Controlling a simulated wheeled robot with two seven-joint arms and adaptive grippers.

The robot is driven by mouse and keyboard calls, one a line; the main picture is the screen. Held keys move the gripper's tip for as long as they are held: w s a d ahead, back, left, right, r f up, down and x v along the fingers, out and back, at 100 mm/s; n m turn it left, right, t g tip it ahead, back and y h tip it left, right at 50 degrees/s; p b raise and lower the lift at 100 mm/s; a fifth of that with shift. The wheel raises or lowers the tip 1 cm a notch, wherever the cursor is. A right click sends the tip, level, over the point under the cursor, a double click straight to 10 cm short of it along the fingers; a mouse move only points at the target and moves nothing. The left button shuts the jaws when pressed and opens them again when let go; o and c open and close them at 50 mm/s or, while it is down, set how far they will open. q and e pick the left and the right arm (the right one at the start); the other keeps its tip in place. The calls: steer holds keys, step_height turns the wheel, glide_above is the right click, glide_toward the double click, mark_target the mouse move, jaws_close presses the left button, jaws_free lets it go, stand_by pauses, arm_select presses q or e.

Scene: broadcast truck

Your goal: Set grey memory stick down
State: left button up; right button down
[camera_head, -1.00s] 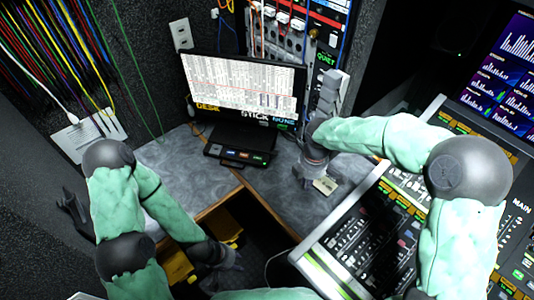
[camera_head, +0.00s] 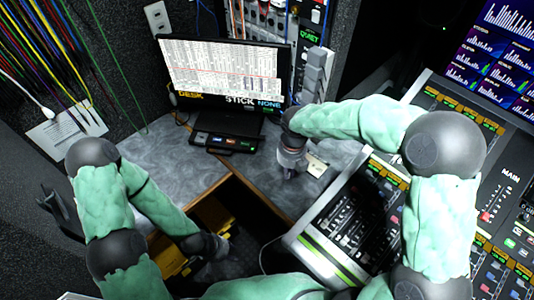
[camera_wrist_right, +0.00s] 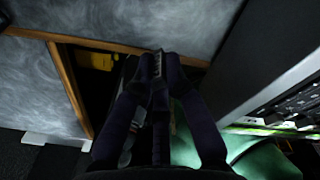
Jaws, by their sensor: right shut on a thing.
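My right gripper (camera_head: 289,174) points down above the grey desk, near its front edge. In the right wrist view its fingers (camera_wrist_right: 159,62) are closed together on a small, narrow grey piece, the grey memory stick (camera_wrist_right: 158,66). The fingers hide most of the stick, and in the head view I cannot make it out. Whether the stick touches anything below is not clear. My left gripper (camera_head: 214,262) hangs low in front of the desk, over the dark opening. It is too dark to tell how its fingers stand.
A pale label or card (camera_head: 316,166) lies on the desk just right of the right gripper. A black device with coloured labels (camera_head: 225,143) sits below the monitor (camera_head: 222,78). A sloped mixing console (camera_head: 350,215) stands close on the right. The desk's left part (camera_head: 160,150) is clear.

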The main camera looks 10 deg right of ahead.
step_height(320, 180, down, 10)
steer(key=b, duration=0.4)
steer(key=shift+r+b, duration=0.1)
steer(key=shift+b, duration=0.2)
steer(key=shift+r, duration=0.15)
steer(key=c, duration=1.3)
jaws_free()
steer(key=shift+o, duration=0.2)
step_height(320, 180, up, 11)
steer(key=p, duration=0.5)
steer(key=shift+d+f, duration=0.1)
steer(key=shift+f, duration=0.1)
steer(key=shift+r, duration=0.7)
